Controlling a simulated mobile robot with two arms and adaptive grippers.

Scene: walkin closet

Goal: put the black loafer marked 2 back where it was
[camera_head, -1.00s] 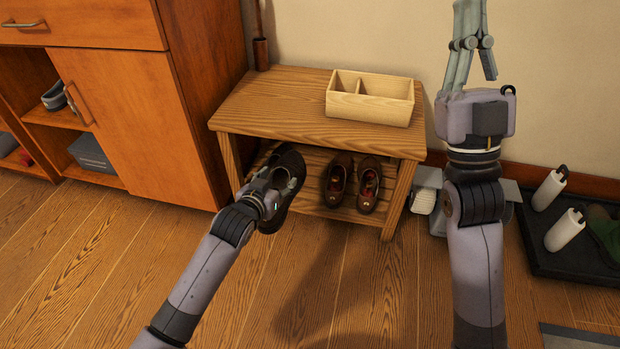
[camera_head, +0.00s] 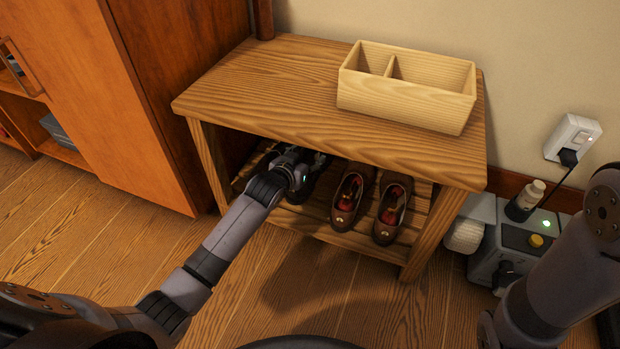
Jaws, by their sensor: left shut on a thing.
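The black loafer (camera_head: 311,176) is on the left side of the wooden bench's slatted lower shelf (camera_head: 318,223), mostly hidden behind my left gripper. My left gripper (camera_head: 298,170) reaches in under the bench top and is shut on the black loafer. I cannot tell whether the loafer rests on the slats or is just above them, and its number mark is not visible. A pair of brown shoes with red insides (camera_head: 372,205) stands on the same shelf, just right of the loafer. My right gripper is out of view; only part of that arm shows at the right edge.
The bench top (camera_head: 270,90) overhangs the shelf and carries a two-part wooden box (camera_head: 410,85). An orange wooden cabinet (camera_head: 120,110) stands close on the left. A grey device (camera_head: 520,250) with a small bottle (camera_head: 525,200) stands right of the bench, below a wall socket (camera_head: 572,137).

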